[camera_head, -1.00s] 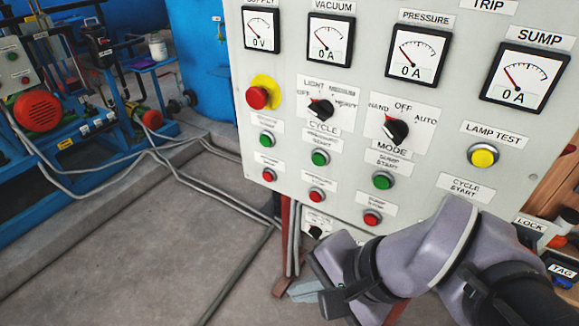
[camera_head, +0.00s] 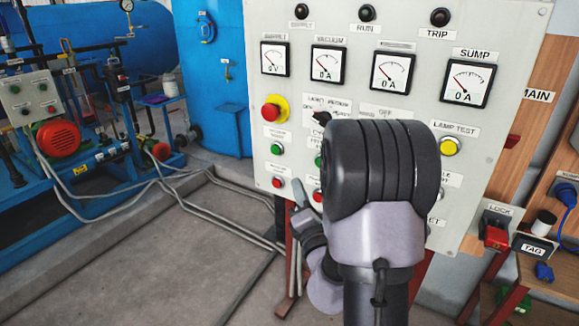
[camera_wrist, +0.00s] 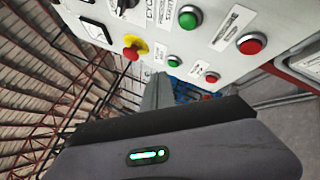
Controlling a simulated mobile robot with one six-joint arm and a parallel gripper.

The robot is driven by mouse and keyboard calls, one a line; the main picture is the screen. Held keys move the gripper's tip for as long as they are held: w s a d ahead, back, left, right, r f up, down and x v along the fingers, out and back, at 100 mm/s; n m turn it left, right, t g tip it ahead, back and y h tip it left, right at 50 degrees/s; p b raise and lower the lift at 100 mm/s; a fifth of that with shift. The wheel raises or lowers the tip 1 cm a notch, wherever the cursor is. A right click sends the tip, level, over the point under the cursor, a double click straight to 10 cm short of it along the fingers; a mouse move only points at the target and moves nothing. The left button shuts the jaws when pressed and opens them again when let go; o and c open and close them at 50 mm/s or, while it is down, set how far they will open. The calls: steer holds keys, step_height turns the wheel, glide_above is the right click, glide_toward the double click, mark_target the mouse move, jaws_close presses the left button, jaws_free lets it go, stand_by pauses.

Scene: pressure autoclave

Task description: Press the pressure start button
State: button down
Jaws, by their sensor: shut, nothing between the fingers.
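The pressure start button (camera_head: 318,160) is a green push button in the middle column of the grey control panel (camera_head: 262,110). In the head view my arm hides much of it. The wrist view shows it as the nearer green button (camera_wrist: 190,18), above a red button (camera_wrist: 252,43). My gripper (camera_head: 298,192) is shut and empty, low in front of the panel, left of and below the green button. Its narrow grey tip also shows in the wrist view (camera_wrist: 157,85). I see no contact with the button.
Left of the target are another green button (camera_head: 277,149), a red button (camera_head: 278,182) and the emergency stop (camera_head: 271,108). The yellow lamp-test button (camera_head: 449,146) is at right. Lock and tag items (camera_head: 495,235) sit further right.

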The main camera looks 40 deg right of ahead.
steer(key=shift+d, duration=0.25)
steer(key=shift+w+d+p, duration=0.4)
steer(key=shift+w+d, duration=0.15)
steer(key=shift+d, duration=0.8)
steer(key=shift+w+d+p, duration=0.4)
steer(key=shift+w+d, duration=0.15)
steer(key=shift+d, duration=0.75)
steer(key=shift+w+d+p, duration=0.4)
steer(key=shift+w+d, duration=0.15)
steer(key=shift+d, duration=0.8)
steer(key=shift+w+d, duration=0.15)
steer(key=shift+d, duration=0.25)
steer(key=shift+w+d+p, duration=0.2)
steer(key=shift+d+p, duration=0.2)
steer(key=shift+p, duration=0.15)
steer(key=shift+a, duration=0.15)
steer(key=shift+s+a, duration=0.35)
steer(key=shift+a, duration=0.3)
